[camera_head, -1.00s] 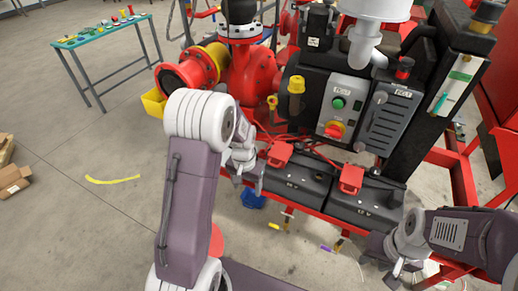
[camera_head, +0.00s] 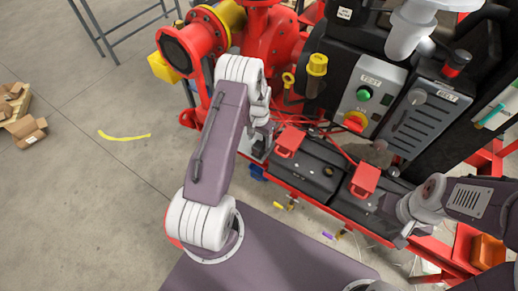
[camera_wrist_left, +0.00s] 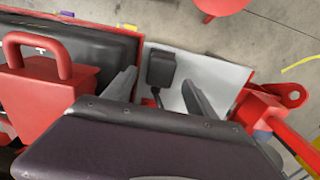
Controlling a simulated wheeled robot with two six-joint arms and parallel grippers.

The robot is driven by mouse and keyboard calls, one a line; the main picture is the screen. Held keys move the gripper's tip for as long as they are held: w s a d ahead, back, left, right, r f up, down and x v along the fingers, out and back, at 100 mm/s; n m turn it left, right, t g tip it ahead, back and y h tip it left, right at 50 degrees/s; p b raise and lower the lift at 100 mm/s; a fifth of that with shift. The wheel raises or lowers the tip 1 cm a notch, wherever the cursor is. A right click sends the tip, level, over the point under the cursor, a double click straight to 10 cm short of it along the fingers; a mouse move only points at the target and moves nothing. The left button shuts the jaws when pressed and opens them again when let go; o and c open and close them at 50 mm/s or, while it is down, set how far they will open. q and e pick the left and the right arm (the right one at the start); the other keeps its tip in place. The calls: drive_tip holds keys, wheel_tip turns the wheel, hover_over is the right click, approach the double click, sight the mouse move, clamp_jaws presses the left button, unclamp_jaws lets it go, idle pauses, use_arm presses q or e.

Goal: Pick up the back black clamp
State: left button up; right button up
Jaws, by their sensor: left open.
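A black clamp-like block (camera_wrist_left: 161,68) with a thin dark stem shows in the left wrist view, over a pale grey tray (camera_wrist_left: 215,80). My left gripper (camera_wrist_left: 158,82) is open, with one finger on each side of the block in the picture; both fingers look apart from it. In the head view my left gripper (camera_head: 263,128) is at the left end of the black batteries (camera_head: 310,168), and the black block cannot be made out there. My right gripper (camera_head: 405,232) is at the right end of the batteries, too small to read its jaws.
Red handled pieces (camera_head: 289,141) and (camera_head: 365,180) sit on the batteries; one is close left in the wrist view (camera_wrist_left: 45,90). The control box (camera_head: 370,105) and red pump (camera_head: 275,40) stand behind. Red cables cross behind the batteries.

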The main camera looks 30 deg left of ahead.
sight(259, 145)
use_arm(q)
drive_tip(key=f, duration=0.4)
drive_tip(key=shift+s+p, duration=0.3)
drive_tip(key=shift+s, duration=0.05)
drive_tip(key=shift+w+f, duration=0.15)
drive_tip(key=shift+f, duration=0.25)
drive_tip(key=shift+r, duration=0.1)
clamp_jaws()
wheel_tip(259, 145, up, 10)
